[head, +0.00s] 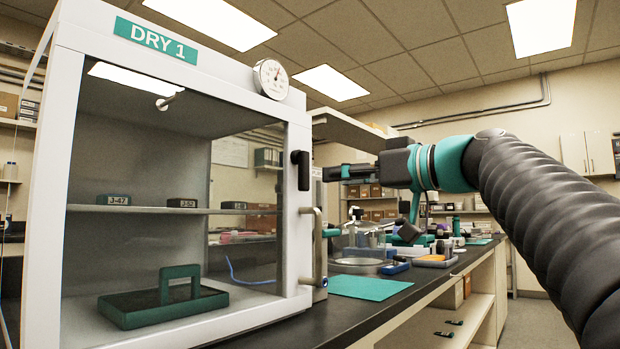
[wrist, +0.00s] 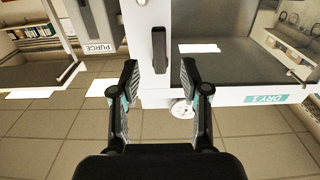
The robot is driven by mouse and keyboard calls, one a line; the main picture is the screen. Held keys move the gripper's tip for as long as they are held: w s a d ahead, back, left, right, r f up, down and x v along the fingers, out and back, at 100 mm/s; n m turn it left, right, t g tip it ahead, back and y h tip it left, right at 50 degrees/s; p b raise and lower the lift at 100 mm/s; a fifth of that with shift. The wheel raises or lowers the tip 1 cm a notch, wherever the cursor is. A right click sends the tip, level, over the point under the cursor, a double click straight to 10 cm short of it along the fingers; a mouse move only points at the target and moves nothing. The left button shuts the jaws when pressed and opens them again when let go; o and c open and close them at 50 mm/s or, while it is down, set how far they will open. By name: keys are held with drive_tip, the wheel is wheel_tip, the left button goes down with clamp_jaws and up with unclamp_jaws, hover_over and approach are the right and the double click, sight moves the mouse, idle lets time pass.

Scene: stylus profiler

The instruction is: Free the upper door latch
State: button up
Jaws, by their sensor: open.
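The upper door latch (head: 304,171) is a black upright lever on the right side of the white dry cabinet's front frame (head: 60,170), level with the top half of the glass door. The door is shut. In the wrist view the same latch (wrist: 159,50) stands lengthwise between the fingertips. My gripper (head: 335,172) is just right of the latch in the head view. My gripper is open in the wrist view (wrist: 160,70), with one finger to each side of the latch. Neither finger clearly touches it, and the depth gap is hard to tell.
A metal door handle (head: 318,245) stands below the latch. A round dial (head: 271,79) sits on the cabinet top. Inside are a shelf with labelled boxes and a dark green tray (head: 160,305). A teal mat (head: 368,286) and cluttered bench equipment lie to the right.

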sight(307, 179)
drive_tip(key=p+x, duration=0.1)
drive_tip(key=x, duration=0.7)
drive_tip(key=shift+d, duration=0.1)
clamp_jaws()
